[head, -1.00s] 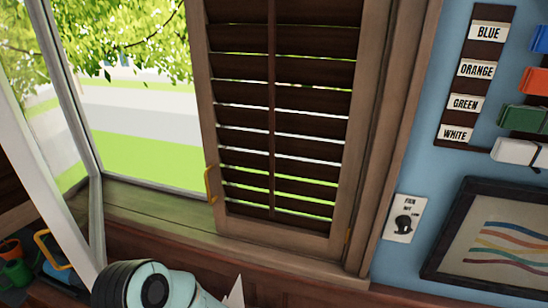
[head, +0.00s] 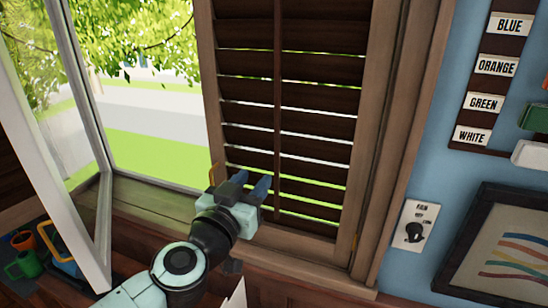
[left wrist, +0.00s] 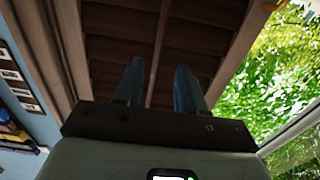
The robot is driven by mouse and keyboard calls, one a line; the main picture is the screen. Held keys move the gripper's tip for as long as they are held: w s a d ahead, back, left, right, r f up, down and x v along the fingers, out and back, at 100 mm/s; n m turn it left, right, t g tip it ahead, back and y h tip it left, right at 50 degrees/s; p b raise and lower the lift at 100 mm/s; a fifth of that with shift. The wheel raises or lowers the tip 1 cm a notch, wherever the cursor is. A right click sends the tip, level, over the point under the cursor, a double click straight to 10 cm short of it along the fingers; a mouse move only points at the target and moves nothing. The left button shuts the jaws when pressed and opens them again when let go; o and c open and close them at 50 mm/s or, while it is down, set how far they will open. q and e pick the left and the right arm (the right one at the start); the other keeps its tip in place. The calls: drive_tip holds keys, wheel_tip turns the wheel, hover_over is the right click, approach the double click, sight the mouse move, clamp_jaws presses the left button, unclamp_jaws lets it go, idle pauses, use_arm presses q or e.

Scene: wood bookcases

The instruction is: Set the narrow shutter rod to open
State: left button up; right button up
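The narrow shutter rod (head: 278,100) is a thin dark vertical strip down the middle of the brown louvred shutter (head: 352,150). Narrow bright gaps show between the slats. My left gripper (head: 250,182) is in front of the shutter's lower part, just left of the rod in the head view. Its two blue fingers are apart with nothing between them. In the left wrist view, the rod (left wrist: 159,45) runs up beyond the gap between the fingers (left wrist: 158,80). The gripper's distance from the rod is hard to tell. My right gripper is not in view.
A yellow handle (head: 213,176) sits on the shutter's left edge, partly behind my gripper. An open white-framed window (head: 75,150) stands at left. A switch plate with a black knob (head: 414,232) and a framed picture (head: 500,245) are on the blue wall.

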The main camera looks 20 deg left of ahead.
sight(276, 152)
use_arm(q)
drive_tip(key=w, duration=1.1)
drive_tip(key=shift+w+a+f+b, duration=0.1)
drive_tip(key=shift+w+a+b, duration=0.15)
drive_tip(key=shift+a+b, duration=0.05)
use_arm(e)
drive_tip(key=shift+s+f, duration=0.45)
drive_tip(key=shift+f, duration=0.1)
